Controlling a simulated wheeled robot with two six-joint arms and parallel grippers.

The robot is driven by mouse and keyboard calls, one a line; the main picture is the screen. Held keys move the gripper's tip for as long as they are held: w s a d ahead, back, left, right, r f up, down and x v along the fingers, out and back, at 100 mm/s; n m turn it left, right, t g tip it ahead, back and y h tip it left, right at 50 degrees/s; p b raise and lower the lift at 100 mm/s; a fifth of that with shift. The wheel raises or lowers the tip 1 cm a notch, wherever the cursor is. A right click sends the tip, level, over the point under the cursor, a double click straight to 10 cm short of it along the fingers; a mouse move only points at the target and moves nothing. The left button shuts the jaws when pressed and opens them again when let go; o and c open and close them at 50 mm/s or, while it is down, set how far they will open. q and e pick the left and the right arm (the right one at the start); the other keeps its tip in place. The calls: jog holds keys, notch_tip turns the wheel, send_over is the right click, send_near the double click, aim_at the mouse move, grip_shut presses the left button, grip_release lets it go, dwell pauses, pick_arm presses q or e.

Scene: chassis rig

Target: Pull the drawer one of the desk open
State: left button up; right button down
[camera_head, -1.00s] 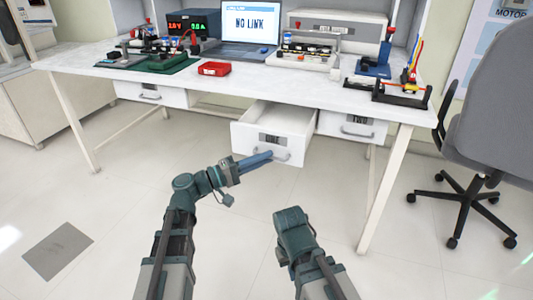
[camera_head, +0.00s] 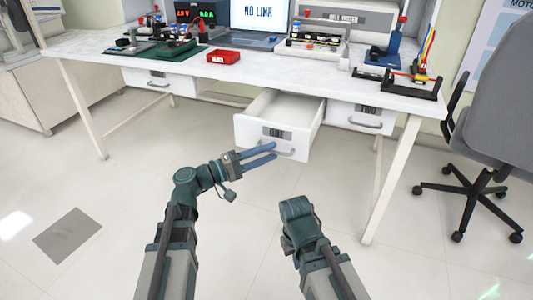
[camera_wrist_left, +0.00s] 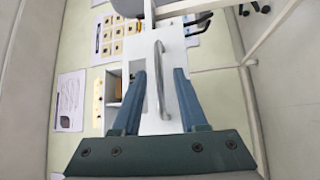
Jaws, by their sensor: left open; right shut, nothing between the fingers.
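The white drawer labelled ONE (camera_head: 252,127) hangs pulled out from under the desk (camera_head: 185,61), and its empty inside shows. Its grey bar handle (camera_head: 287,152) is on the front, also seen in the left wrist view (camera_wrist_left: 160,82). My left gripper (camera_head: 273,151) is at the handle with its two blue fingers spread apart. In the left wrist view the handle lies between the open fingers (camera_wrist_left: 160,74), with a gap on each side.
A second drawer (camera_head: 340,108) is shut to the right, and another (camera_head: 130,76) is shut to the left. A desk leg (camera_head: 389,180) stands right of the open drawer. An office chair (camera_head: 492,110) is at the far right. The floor before the desk is clear.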

pick_arm(q)
jog(key=b+v, duration=0.2)
jog(key=v, duration=1.2)
jog(key=shift+d, duration=0.1)
jog(key=s+d+f+m+g+y+p, duration=0.4)
jog(key=d+f+g, duration=0.35)
jog(key=d, duration=0.45)
jog(key=s+f+m+g+y+p, duration=0.25)
jog(key=s+f+y+p, duration=0.45)
jog(key=y, duration=0.7)
notch_tip(320, 180, up, 40)
jog(key=a+t+p, duration=0.1)
jog(key=p, duration=3.8)
jog(key=shift+s+a+m+y, duration=0.25)
jog(key=shift+a+m+y, duration=0.05)
jog(key=shift+m+y, duration=0.15)
